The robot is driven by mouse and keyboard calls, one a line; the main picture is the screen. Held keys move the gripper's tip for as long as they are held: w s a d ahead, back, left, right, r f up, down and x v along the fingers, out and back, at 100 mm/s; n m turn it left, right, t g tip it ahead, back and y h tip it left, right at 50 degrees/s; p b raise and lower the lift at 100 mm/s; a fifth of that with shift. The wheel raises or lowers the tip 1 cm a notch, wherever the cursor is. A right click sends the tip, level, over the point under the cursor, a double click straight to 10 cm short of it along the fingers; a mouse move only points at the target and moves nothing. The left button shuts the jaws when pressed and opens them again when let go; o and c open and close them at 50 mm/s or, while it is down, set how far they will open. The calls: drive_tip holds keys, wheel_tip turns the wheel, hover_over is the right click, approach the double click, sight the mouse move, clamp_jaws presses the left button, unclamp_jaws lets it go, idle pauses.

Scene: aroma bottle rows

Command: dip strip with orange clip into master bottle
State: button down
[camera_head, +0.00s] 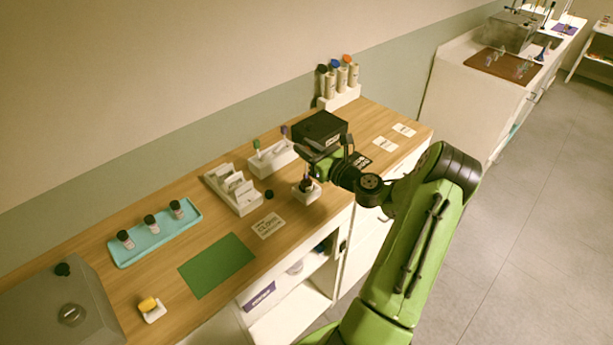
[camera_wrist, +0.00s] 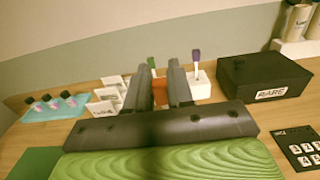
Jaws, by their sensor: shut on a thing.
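My gripper (camera_head: 308,178) is shut on the orange clip (camera_wrist: 159,91), which shows between the dark fingers in the wrist view. The fingers hide much of the clip. The strip below it is hidden, so I cannot tell whether its end is inside the bottle. A loose black cap (camera_head: 269,194) lies on the table left of the block.
A white stand (camera_head: 262,164) holds green (camera_head: 257,144) and purple (camera_head: 284,130) clips behind my gripper. A black box (camera_head: 320,129) stands close behind. A white card rack (camera_head: 246,203), green mat (camera_head: 216,264) and blue tray (camera_head: 132,257) with bottles lie left.

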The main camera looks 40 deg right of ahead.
drive_tip(key=shift+r+p, duration=2.65)
drive_tip(key=shift+r, duration=0.3)
drive_tip(key=shift+f, duration=0.1)
